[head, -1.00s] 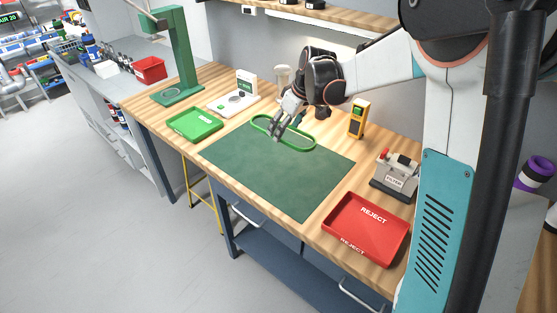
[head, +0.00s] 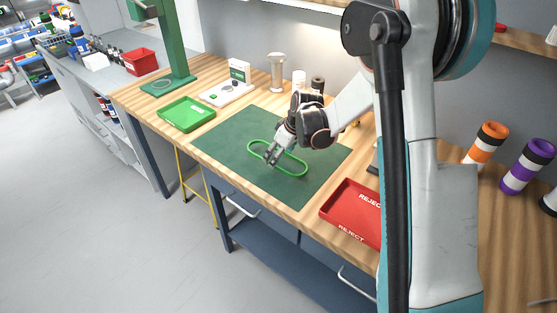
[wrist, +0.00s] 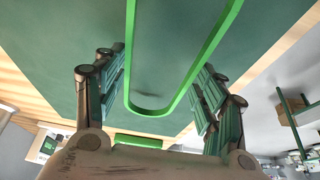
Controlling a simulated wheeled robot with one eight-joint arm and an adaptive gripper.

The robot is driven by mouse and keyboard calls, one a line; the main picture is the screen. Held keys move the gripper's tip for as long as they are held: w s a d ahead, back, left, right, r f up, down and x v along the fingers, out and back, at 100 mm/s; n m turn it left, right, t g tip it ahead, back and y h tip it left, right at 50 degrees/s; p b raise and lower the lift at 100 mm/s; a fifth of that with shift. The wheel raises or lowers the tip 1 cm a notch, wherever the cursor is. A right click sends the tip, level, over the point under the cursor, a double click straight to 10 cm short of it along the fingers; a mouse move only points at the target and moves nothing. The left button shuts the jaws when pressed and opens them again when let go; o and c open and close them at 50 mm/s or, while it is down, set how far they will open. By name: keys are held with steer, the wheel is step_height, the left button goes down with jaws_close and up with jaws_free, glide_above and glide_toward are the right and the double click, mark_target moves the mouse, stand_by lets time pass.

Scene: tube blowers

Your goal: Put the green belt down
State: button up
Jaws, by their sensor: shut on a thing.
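The green belt (head: 291,156) is a long closed loop over the dark green mat (head: 230,137) on the bench. My gripper (head: 271,156) is shut on the belt near its left end. In the wrist view the fingers of my gripper (wrist: 162,95) stand on either side of the loop, whose rounded end (wrist: 152,113) lies between them. The belt's far end is out of the wrist view. I cannot tell whether the belt touches the mat or is slightly above it.
A green tray (head: 187,114) lies left of the mat and a red reject tray (head: 352,213) lies right. A green stand (head: 172,45), a white box device (head: 228,93) and a pale post (head: 277,72) stand toward the back. The front part of the mat is bare.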

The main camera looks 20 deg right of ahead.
steer(key=shift+f, duration=1.15)
steer(key=shift+f+b, duration=0.2)
steer(key=shift+b, duration=0.15)
steer(key=o, duration=1)
steer(key=shift+o, duration=0.2)
steer(key=shift+r, duration=0.1)
steer(key=p+v, duration=0.3)
steer(key=v, duration=0.9)
steer(key=s+a+r+m+t+h, duration=0.1)
steer(key=s+a+r+m+h, duration=0.15)
steer(key=s+r, duration=1.05)
steer(key=s+r+m+t, duration=0.1)
steer(key=s+m, duration=0.3)
steer(key=s, duration=1.2)
steer(key=shift+a+m+t, duration=0.15)
steer(key=shift+m+t, duration=0.2)
steer(key=shift+t, duration=0.35)
